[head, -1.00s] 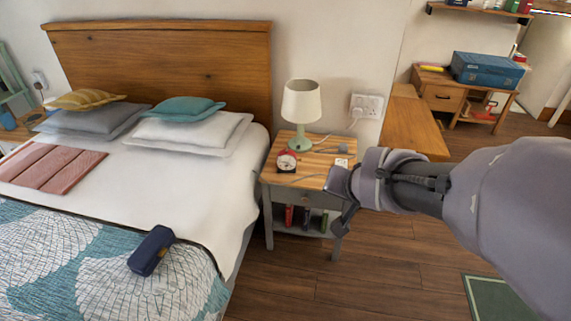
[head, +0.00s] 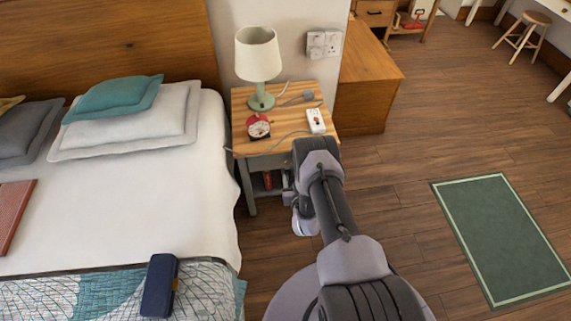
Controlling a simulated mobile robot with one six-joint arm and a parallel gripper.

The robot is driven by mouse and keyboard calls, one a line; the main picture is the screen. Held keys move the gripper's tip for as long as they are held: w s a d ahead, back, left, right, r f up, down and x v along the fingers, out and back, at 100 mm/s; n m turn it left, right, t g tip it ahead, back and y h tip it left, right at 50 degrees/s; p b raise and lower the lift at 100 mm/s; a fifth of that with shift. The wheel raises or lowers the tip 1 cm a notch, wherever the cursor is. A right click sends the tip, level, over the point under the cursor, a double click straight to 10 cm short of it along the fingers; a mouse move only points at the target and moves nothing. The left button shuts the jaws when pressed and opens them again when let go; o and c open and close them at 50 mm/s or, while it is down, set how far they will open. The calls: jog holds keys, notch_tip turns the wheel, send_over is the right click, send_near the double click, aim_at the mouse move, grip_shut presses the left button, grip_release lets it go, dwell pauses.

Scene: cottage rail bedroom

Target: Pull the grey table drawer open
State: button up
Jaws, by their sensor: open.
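The grey bedside table (head: 249,190) with a wooden top stands beside the bed in the head view. Its grey drawer front (head: 266,162) shows only in part under the top edge; my arm hides its right side and I cannot see the handle. The drawer looks closed. My gripper (head: 291,185) is open in front of the table's right half, pointing toward it and partly hidden by my own wrist. I cannot tell whether it touches the drawer.
The table top carries a lamp (head: 259,60), a red alarm clock (head: 258,127), and a white socket block (head: 315,121) with a cable. The bed (head: 130,205) closes off the left. A wooden cabinet (head: 365,85) stands behind right. Open floor and a green rug (head: 505,240) lie to the right.

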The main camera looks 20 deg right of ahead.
aim_at(288, 162)
jog(key=b+x, duration=0.5)
jog(key=x, duration=0.7)
jog(key=shift+a+f+b, duration=0.1)
jog(key=shift+f+b, duration=0.1)
jog(key=shift+b, duration=0.15)
jog(key=shift+w, duration=0.2)
grip_shut()
dwell(0.4)
